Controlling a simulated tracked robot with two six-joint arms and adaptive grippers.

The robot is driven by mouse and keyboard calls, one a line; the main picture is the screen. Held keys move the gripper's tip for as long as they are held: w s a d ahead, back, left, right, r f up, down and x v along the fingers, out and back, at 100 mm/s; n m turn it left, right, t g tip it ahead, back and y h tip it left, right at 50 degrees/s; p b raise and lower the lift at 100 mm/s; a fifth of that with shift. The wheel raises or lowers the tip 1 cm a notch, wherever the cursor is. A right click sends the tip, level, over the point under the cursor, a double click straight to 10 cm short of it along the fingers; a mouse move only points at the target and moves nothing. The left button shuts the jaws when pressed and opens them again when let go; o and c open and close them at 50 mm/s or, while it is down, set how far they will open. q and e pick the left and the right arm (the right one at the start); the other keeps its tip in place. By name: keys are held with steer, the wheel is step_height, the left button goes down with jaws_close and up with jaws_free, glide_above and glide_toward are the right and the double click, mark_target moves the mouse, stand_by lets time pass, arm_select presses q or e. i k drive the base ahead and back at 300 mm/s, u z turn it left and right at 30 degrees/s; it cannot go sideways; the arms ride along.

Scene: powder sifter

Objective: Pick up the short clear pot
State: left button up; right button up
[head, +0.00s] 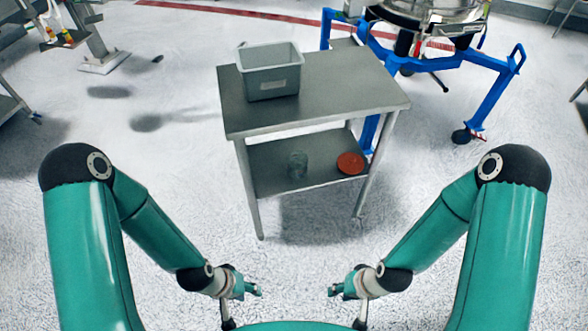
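The short clear pot (297,165) stands on the lower shelf of the steel table, left of a red round object. It is see-through and its outline is faint. My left gripper (257,291) is in front of the table, low in the picture, apart from the pot and pointing inward. My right gripper (335,289) mirrors it on the right, also apart from everything. Both look empty, but they are too small to tell how far their fingers are open.
The steel table (345,92) carries a grey bin (270,71) on its top. A red round object (350,163) lies on its lower shelf (265,180). A blue frame (488,95) with the sifter (430,12) stands behind right. The floor between my arms and the table is clear.

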mark_target(296, 160)
steer(key=z, duration=0.05)
steer(key=i, duration=0.9)
steer(key=u, duration=0.05)
